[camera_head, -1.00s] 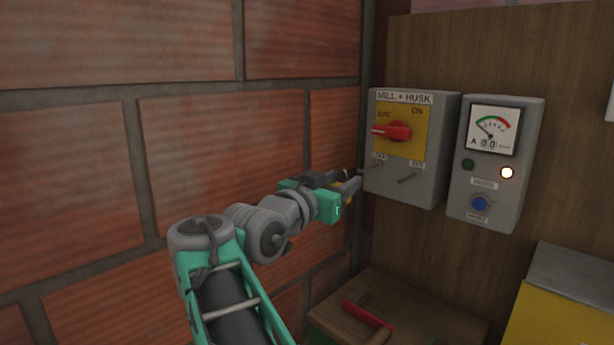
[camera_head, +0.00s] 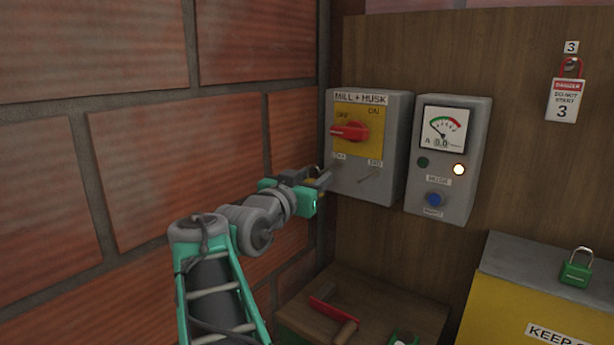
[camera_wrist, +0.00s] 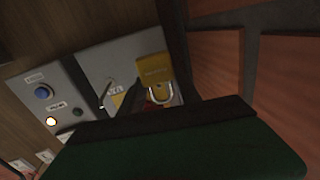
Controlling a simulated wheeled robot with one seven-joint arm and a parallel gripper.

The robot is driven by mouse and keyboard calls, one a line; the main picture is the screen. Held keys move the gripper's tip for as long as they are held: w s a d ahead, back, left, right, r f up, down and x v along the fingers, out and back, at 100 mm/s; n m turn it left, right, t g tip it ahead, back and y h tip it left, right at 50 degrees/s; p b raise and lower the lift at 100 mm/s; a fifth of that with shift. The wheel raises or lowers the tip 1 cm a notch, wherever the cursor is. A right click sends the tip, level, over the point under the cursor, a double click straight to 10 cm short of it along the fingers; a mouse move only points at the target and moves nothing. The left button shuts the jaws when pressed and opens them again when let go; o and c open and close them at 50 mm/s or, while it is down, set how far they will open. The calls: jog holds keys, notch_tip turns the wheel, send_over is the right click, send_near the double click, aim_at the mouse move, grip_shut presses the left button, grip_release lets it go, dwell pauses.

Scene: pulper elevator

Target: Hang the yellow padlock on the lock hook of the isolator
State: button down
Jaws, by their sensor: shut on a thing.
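The isolator (camera_head: 398,150) is a grey box marked MILL + HUSK, with a red handle (camera_head: 350,131) on a yellow plate. The lock hook (camera_head: 333,166) sticks out at its lower left, and a second peg (camera_head: 370,177) sits to the right. My gripper (camera_head: 322,178) is shut on the yellow padlock, right in front of the lock hook. In the wrist view the padlock (camera_wrist: 154,69) shows its body and pale shackle against the isolator's face. The fingers hide the lock hook there, so I cannot tell whether the shackle is around it.
A grey meter box (camera_head: 446,160) stands right of the isolator. A brick wall (camera_head: 140,170) is close on the left. A danger tag (camera_head: 565,100) hangs at upper right.

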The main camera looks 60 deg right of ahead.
jog(key=shift+s+d+p, duration=0.25)
jog(key=shift+d+p, duration=0.55)
jog(key=shift+d, duration=0.4)
jog(key=shift+d+f+b, duration=0.3)
jog(key=shift+f+b, duration=0.1)
jog(key=shift+b, duration=0.05)
jog(key=shift+s+d+f+b, duration=0.1)
jog(key=shift+d+f+b, duration=0.1)
jog(key=shift+d+b, duration=0.35)
jog(key=shift+a, duration=0.15)
jog(key=c, duration=0.8)
grip_release()
jog(key=shift+o, duration=0.2)
jog(key=shift+a, duration=0.1)
jog(key=a+b, duration=0.2)
jog(key=a, duration=0.5)
jog(key=shift+a, duration=0.4)
